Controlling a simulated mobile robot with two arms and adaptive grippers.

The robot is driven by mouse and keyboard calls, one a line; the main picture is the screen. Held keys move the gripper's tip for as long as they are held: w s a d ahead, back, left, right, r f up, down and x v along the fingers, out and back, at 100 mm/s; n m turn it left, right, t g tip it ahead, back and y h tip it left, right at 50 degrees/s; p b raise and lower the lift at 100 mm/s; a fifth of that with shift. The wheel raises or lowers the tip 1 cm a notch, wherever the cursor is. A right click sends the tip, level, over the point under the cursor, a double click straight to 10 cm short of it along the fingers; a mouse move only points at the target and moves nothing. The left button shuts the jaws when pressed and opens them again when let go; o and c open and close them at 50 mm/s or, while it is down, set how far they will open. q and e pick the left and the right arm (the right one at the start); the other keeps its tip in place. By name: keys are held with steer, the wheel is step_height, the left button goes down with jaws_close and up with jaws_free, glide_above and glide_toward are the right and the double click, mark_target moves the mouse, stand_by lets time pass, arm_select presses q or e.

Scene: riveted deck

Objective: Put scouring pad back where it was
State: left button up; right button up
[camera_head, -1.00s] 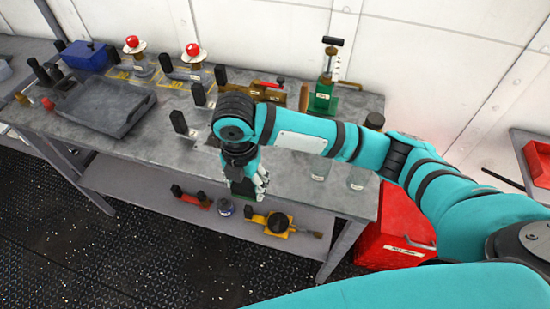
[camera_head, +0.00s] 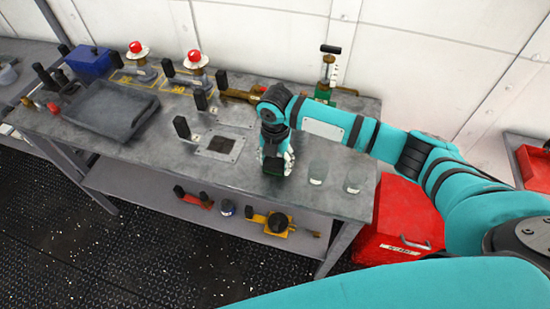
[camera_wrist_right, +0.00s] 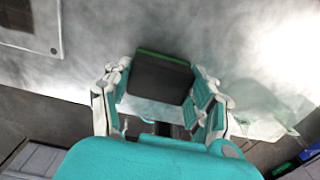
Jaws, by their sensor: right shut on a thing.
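The scouring pad (camera_wrist_right: 160,77) is a dark block with a green edge in the right wrist view. My right gripper (camera_wrist_right: 158,100) is shut on it, with a finger at each side. In the head view the right gripper (camera_head: 276,161) points down over the workbench top (camera_head: 250,190), towards its front edge. The pad (camera_head: 272,165) shows there as a small dark green patch at the fingers. I cannot tell whether it touches the bench top. My left gripper is not in view.
Two clear glasses (camera_head: 318,172) (camera_head: 353,182) stand right of the gripper. A plate with a dark square (camera_head: 219,145) lies to its left. A grey tray (camera_head: 112,110) is further left. The lower shelf (camera_head: 150,190) holds several fittings. A red box (camera_head: 400,225) stands beside the bench.

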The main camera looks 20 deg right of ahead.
mark_target(275, 161)
steer(key=shift+f, duration=0.1)
steer(key=o, duration=1.1)
steer(key=shift+r, duration=0.2)
steer(key=shift+w+r, duration=0.1)
steer(key=shift+r, duration=0.3)
step_height(275, 161, up, 11)
steer(key=b, duration=0.2)
